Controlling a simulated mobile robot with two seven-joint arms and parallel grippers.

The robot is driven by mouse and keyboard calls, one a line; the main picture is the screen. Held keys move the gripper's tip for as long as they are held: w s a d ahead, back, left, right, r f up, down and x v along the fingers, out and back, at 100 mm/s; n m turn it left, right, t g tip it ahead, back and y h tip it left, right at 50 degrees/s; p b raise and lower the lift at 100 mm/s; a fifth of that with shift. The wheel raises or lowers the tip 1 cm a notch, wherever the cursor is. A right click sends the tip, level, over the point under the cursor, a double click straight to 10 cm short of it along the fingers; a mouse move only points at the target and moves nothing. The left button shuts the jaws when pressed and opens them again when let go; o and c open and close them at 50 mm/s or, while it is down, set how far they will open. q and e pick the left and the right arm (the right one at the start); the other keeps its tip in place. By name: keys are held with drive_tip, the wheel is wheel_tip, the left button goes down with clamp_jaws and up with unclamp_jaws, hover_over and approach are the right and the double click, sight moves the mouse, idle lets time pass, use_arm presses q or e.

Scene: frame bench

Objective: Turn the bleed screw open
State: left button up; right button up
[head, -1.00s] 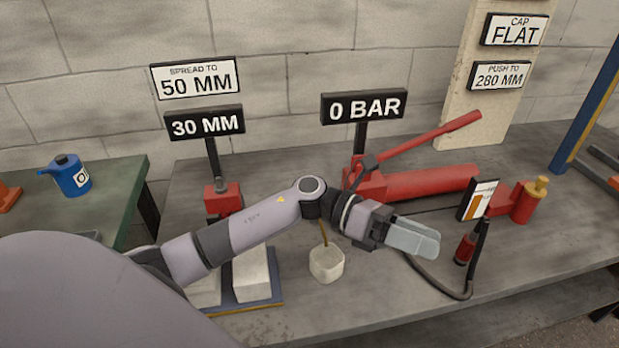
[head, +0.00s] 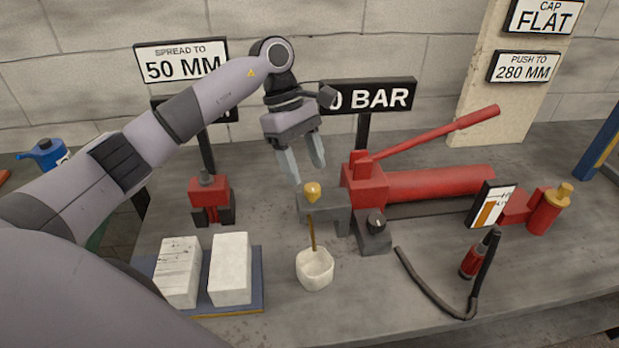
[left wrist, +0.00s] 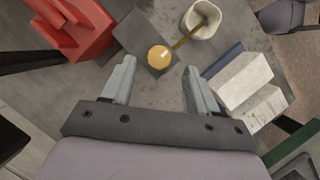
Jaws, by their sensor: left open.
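A round brass knob (head: 312,192), which looks like the bleed screw, sits on a dark block (head: 340,205) at the left end of the red pump (head: 430,184). In the left wrist view the knob (left wrist: 158,57) shows just beyond and between my fingertips. My left gripper (head: 308,172) is open and empty, fingers pointing down, just above the knob; I see no contact. A thin brown tube or stream (head: 312,235) runs from below the knob into a white cup (head: 315,270). My right gripper is not in view.
A black dial knob (head: 376,222) is on the pump's front. A "0 BAR" sign (head: 385,95) stands behind, close to my wrist. A red spreader (head: 209,195) and two pale blocks (head: 230,270) are at left. A black hose (head: 430,290) lies at right.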

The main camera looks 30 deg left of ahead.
sight(312, 187)
use_arm(q)
drive_tip(key=shift+x, duration=1.95)
drive_tip(key=shift+d, duration=0.1)
drive_tip(key=c, duration=1)
drive_tip(key=shift+c, duration=0.2)
